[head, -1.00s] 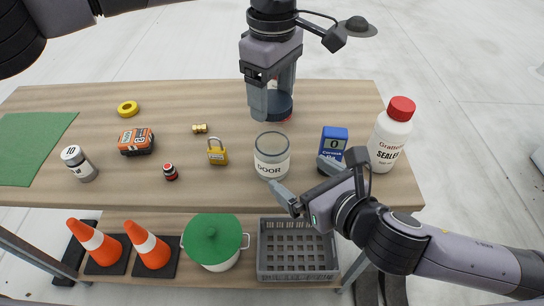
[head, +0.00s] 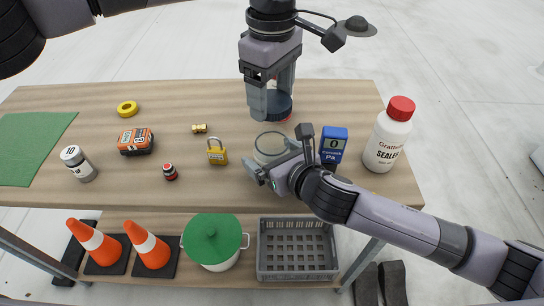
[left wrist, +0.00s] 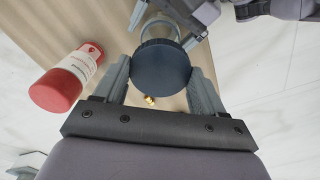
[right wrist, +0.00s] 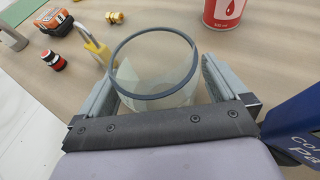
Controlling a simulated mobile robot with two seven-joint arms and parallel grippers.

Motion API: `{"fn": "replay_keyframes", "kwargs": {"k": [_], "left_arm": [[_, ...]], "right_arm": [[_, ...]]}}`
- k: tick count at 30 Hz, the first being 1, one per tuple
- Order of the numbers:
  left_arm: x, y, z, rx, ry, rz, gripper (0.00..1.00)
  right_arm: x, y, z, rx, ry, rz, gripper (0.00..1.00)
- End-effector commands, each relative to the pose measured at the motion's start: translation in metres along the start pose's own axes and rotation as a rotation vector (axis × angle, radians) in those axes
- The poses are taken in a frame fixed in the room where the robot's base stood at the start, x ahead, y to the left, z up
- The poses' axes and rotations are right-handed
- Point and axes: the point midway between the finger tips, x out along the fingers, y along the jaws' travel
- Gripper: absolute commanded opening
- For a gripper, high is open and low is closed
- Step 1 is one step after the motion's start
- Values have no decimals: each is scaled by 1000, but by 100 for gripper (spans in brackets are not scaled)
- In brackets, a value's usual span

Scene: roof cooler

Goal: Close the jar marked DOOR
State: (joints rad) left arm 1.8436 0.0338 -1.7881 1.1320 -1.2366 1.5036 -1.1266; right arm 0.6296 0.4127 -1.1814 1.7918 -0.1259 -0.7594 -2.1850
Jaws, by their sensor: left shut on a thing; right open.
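The jar (head: 268,143) is clear glass with an open top and stands upright near the table's front edge. Its DOOR label is hidden now by my right gripper (head: 281,153). In the right wrist view the jar (right wrist: 153,68) sits between my right gripper's open fingers, one on each side; firm contact cannot be told. My left gripper (head: 270,103) is shut on a dark blue round lid (head: 280,105) and holds it above the table, behind the jar. In the left wrist view the lid (left wrist: 161,67) sits between the fingertips, with the jar partly visible beyond it.
A blue gauge box (head: 333,146) and a white SEALER bottle (head: 386,142) stand right of the jar. A red can (right wrist: 224,12) stands behind it. A yellow padlock (head: 217,152) and brass fitting (head: 199,128) lie to its left. The table's front edge is close.

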Motion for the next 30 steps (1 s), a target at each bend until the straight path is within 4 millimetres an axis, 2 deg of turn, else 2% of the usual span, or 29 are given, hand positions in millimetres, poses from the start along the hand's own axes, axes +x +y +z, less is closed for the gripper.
{"fn": "replay_keyframes", "kwargs": {"k": [8, 11, 15, 20, 27, 30], "left_arm": [[0, 0, 0, 0, 0, 0, 43], [0, 0, 0, 0, 0, 0, 43], [0, 0, 0, 0, 0, 0, 43], [6, 0, 0, 0, 0, -2, 43], [41, -1, 0, 1, -1, -5, 42], [50, 0, 0, 1, 0, -3, 42]], "right_arm": [[1, 0, 0, 0, -1, 1, 100], [0, 0, 0, 0, -1, 1, 71], [0, 0, 0, 0, 0, 1, 25], [0, 0, 0, 0, 0, 1, 25], [0, 0, 0, 0, 0, 1, 25], [0, 0, 0, 0, 0, 1, 25]]}}
